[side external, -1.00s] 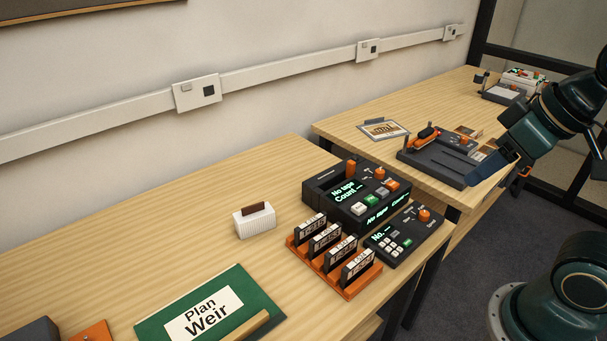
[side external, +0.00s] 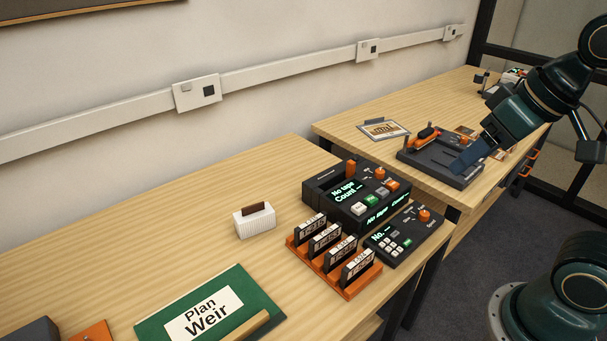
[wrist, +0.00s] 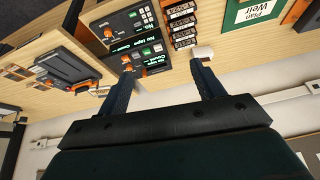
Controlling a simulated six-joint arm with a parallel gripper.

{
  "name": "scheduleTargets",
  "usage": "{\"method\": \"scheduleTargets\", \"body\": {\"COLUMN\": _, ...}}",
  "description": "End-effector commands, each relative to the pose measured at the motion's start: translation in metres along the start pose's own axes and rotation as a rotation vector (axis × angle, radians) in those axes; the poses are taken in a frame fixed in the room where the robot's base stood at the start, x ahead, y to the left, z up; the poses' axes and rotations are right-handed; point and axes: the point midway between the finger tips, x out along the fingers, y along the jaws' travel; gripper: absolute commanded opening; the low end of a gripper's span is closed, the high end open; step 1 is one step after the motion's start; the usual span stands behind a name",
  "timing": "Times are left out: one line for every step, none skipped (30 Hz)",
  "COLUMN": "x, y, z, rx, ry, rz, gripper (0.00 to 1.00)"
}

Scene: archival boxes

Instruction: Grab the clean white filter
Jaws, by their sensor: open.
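A white ribbed block with a brown strip standing up from its top, which looks like the clean white filter (side external: 256,222), rests on the near wooden table in the side view. In the wrist view the white block (wrist: 202,52) shows just beyond the right fingertip, partly hidden by it. My gripper (side external: 468,158) is in the air by the far table, well to the right of the block and not touching it. In the wrist view my gripper (wrist: 159,72) has its two dark fingers spread apart with nothing between them.
An orange rack (side external: 335,277) of labelled cartridges and dark consoles (side external: 340,196) stand right of the block. A green "Plan Weir" folder (side external: 240,284) lies in front. A grey tray (side external: 440,170) sits on the far table. Bare tabletop lies left of the block.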

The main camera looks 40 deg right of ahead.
Motion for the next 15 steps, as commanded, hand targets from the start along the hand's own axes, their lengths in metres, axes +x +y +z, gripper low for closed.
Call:
{"method": "scheduleTargets", "body": {"x": 0.0, "y": -0.002, "z": -0.009, "rx": 0.027, "ry": -0.011, "rz": -0.001, "gripper": 0.67}}
{"method": "scheduleTargets", "body": {"x": 0.0, "y": -0.003, "z": -0.015, "rx": 0.047, "ry": -0.016, "rz": -0.002, "gripper": 0.67}}
{"method": "scheduleTargets", "body": {"x": 0.0, "y": -0.005, "z": -0.022, "rx": 0.075, "ry": -0.024, "rz": -0.002, "gripper": 0.67}}
{"method": "scheduleTargets", "body": {"x": 0.0, "y": -0.006, "z": -0.029, "rx": 0.097, "ry": -0.03, "rz": -0.002, "gripper": 0.67}}
{"method": "scheduleTargets", "body": {"x": 0.0, "y": -0.008, "z": -0.035, "rx": 0.119, "ry": -0.037, "rz": -0.002, "gripper": 0.67}}
{"method": "scheduleTargets", "body": {"x": 0.001, "y": -0.01, "z": -0.043, "rx": 0.151, "ry": -0.046, "rz": -0.002, "gripper": 0.67}}
{"method": "scheduleTargets", "body": {"x": 0.001, "y": -0.011, "z": -0.05, "rx": 0.174, "ry": -0.053, "rz": -0.001, "gripper": 0.67}}
{"method": "scheduleTargets", "body": {"x": 0.002, "y": -0.013, "z": -0.056, "rx": 0.198, "ry": -0.06, "rz": -0.001, "gripper": 0.67}}
{"method": "scheduleTargets", "body": {"x": 0.004, "y": -0.015, "z": -0.065, "rx": 0.23, "ry": -0.068, "rz": 0.0, "gripper": 0.67}}
{"method": "scheduleTargets", "body": {"x": 0.005, "y": -0.017, "z": -0.071, "rx": 0.253, "ry": -0.075, "rz": 0.002, "gripper": 0.67}}
{"method": "scheduleTargets", "body": {"x": 0.006, "y": -0.019, "z": -0.078, "rx": 0.277, "ry": -0.081, "rz": 0.003, "gripper": 0.67}}
{"method": "scheduleTargets", "body": {"x": 0.008, "y": -0.021, "z": -0.086, "rx": 0.309, "ry": -0.09, "rz": 0.005, "gripper": 0.67}}
{"method": "scheduleTargets", "body": {"x": 0.01, "y": -0.023, "z": -0.092, "rx": 0.333, "ry": -0.098, "rz": 0.007, "gripper": 0.67}}
{"method": "scheduleTargets", "body": {"x": 0.012, "y": -0.025, "z": -0.098, "rx": 0.357, "ry": -0.105, "rz": 0.009, "gripper": 0.67}}
{"method": "scheduleTargets", "body": {"x": 0.015, "y": -0.028, "z": -0.107, "rx": 0.387, "ry": -0.113, "rz": 0.012, "gripper": 0.67}}
